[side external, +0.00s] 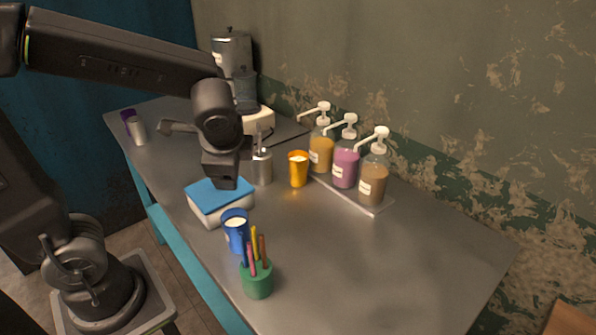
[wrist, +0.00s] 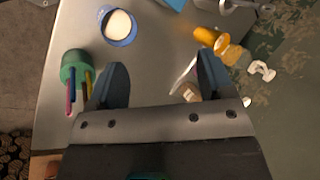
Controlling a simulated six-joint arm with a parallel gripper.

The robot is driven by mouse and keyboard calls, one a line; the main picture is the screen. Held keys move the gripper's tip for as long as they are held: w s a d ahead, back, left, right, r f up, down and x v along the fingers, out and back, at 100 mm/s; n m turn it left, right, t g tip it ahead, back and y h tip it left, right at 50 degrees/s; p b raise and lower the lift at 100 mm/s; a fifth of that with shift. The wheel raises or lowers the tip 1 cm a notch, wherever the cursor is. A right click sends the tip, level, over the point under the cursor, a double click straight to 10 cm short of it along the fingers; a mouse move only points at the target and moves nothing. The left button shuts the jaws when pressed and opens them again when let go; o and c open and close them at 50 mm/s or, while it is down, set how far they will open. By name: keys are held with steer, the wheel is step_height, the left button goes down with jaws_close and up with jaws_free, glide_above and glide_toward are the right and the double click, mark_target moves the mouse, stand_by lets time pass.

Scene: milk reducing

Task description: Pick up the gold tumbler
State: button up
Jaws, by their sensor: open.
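The gold tumbler (side external: 298,171) stands upright on the metal table in the side view, left of the pump bottles, with pale contents showing at its top. In the wrist view, a gold shape that appears to be the tumbler (wrist: 205,37) lies above and near the right finger. My gripper (side external: 226,183) hangs above the table over the blue and white sponge, left of the tumbler and apart from it. In the wrist view my gripper (wrist: 162,66) is open, with only bare table between its fingers.
A blue cup (side external: 236,236), a green pen holder (side external: 257,281) and a sponge (side external: 219,203) stand near the front edge. A metal container (side external: 262,168) stands just left of the tumbler. Several pump bottles (side external: 346,166) stand on a tray (side external: 352,200). The table's right part is clear.

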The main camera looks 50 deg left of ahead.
steer(key=w+a+f+m+y, duration=0.2)
steer(key=w+f+m+y, duration=0.2)
steer(key=w+m, duration=0.4)
steer(key=m+t+y, duration=0.2)
steer(key=m+t, duration=0.3)
steer(key=m, duration=0.4)
glide_toward(298, 159)
steer(key=shift+r+x, duration=0.15)
steer(key=shift+x, duration=1.65)
steer(key=shift+r+x, duration=0.1)
steer(key=shift+x, duration=1.75)
steer(key=shift+a, duration=0.1)
steer(key=shift+c, duration=0.2)
steer(key=c, duration=0.9)
steer(key=shift+o, duration=0.2)
steer(key=shift+r, duration=0.1)
